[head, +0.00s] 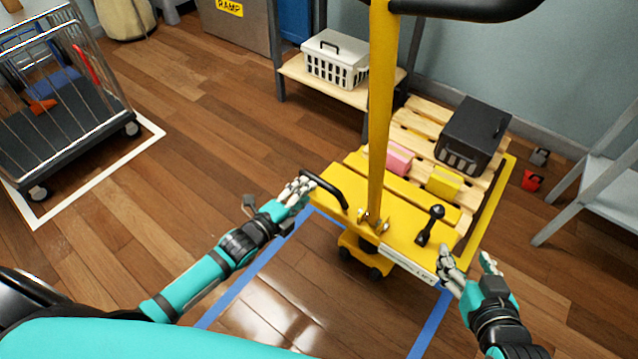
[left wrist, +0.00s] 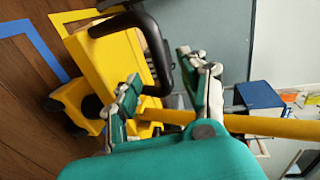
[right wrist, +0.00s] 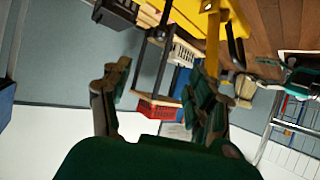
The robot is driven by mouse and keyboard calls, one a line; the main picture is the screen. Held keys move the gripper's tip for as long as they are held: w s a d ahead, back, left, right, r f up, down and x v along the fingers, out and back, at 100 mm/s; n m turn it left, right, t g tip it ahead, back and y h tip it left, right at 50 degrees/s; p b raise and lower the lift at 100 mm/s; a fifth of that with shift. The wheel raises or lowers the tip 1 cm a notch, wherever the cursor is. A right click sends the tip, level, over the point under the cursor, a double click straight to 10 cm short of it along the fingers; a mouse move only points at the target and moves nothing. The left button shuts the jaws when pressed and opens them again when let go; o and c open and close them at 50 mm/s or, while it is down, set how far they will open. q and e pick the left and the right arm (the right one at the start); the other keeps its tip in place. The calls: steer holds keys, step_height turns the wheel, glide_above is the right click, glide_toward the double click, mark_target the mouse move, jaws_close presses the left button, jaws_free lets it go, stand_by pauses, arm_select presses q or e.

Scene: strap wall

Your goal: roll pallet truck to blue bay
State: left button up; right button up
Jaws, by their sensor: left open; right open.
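The yellow pallet truck (head: 400,232) stands ahead of me with a tall yellow post (head: 383,110) and a black bar (head: 465,8) on top. A wooden pallet (head: 425,118) lies behind its front deck. Blue tape lines (head: 262,268) mark a bay on the floor on my side of the truck; its front lies between them. My left gripper (head: 298,189) is open beside the black side handle (head: 328,190). In the left wrist view, that handle (left wrist: 160,60) is close to the open fingers. My right gripper (head: 467,258) is open near the deck's front right corner, apparently empty.
A black crate (head: 474,135), a pink block (head: 398,158) and a yellow block (head: 443,183) ride on the pallet. A wire cart (head: 75,120) stands in a white outline at left. A shelf (head: 350,95) stands behind; a grey frame (head: 600,170) stands right. Floor at left-centre is clear.

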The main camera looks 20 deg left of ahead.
mark_target(319, 182)
arm_select(q)
steer(key=b+x, duration=0.1)
steer(key=x, duration=0.5)
steer(key=shift+w+b, duration=0.1)
steer(key=shift+b, duration=0.25)
steer(key=shift+w+d, duration=0.15)
arm_select(e)
steer(key=w+a+r+t+y, duration=0.1)
steer(key=w+a+r+t, duration=0.1)
steer(key=r+t, duration=0.3)
step_height(319, 182, up, 4)
steer(key=shift+w+f+t+y, duration=0.2)
steer(key=shift+w+t+y, duration=0.15)
steer(key=shift+w, duration=0.3)
arm_select(q)
steer(key=shift+c, duration=0.4)
arm_select(e)
steer(key=shift+a, duration=0.1)
arm_select(q)
jaws_close()
steer(key=shift+f, duration=0.1)
